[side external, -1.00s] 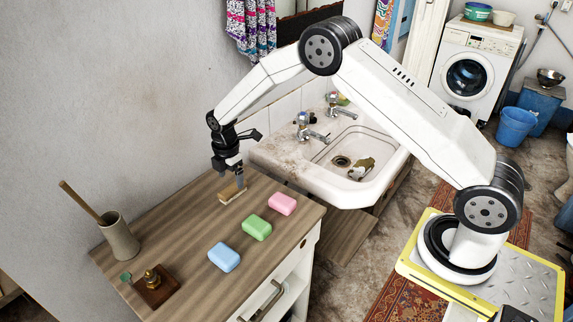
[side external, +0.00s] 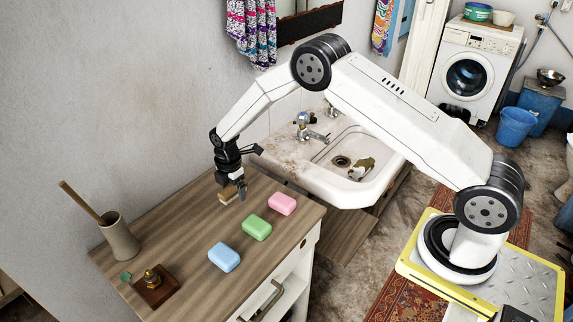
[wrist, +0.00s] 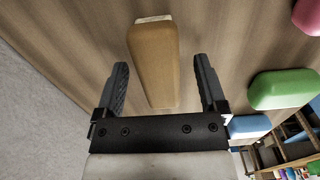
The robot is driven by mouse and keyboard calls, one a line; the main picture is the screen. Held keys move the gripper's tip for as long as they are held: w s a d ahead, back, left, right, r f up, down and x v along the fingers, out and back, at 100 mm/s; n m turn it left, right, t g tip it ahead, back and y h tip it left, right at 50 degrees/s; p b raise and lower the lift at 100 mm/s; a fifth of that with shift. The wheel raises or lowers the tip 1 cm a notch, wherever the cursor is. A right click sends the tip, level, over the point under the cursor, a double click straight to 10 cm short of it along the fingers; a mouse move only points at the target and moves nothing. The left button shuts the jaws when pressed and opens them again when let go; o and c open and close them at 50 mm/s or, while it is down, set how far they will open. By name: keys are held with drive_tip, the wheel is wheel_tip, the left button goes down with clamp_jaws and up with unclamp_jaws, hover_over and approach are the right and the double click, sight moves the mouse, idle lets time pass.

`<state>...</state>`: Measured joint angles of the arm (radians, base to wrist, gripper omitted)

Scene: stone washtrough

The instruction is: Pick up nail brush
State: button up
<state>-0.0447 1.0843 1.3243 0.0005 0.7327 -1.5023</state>
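The nail brush (side external: 228,193) has a tan wooden back and lies on the wooden counter (side external: 185,215), near the wall side. In the wrist view the brush (wrist: 155,60) lies lengthwise between my fingers, with a pale edge at its far end. My gripper (side external: 234,188) points down at the brush. In the wrist view my gripper (wrist: 161,68) is open, one finger on each side of the brush. A gap shows on both sides, wider on the right. The side view does not show clearly how high the fingertips are above the counter.
Pink (side external: 282,204), green (side external: 256,228) and blue (side external: 224,257) soap bars lie in a row on the counter. A cup with a stick (side external: 120,238) and a wooden tray with a small bottle (side external: 155,290) stand at the left. A washbasin (side external: 335,185) adjoins on the right.

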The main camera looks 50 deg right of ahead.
clamp_jaws()
drive_tip(key=shift+r, duration=0.1)
drive_tip(key=shift+r, duration=0.85)
drive_tip(key=s+r, duration=1.1)
drive_tip(key=s, duration=0.3)
drive_tip(key=shift+d, duration=0.25)
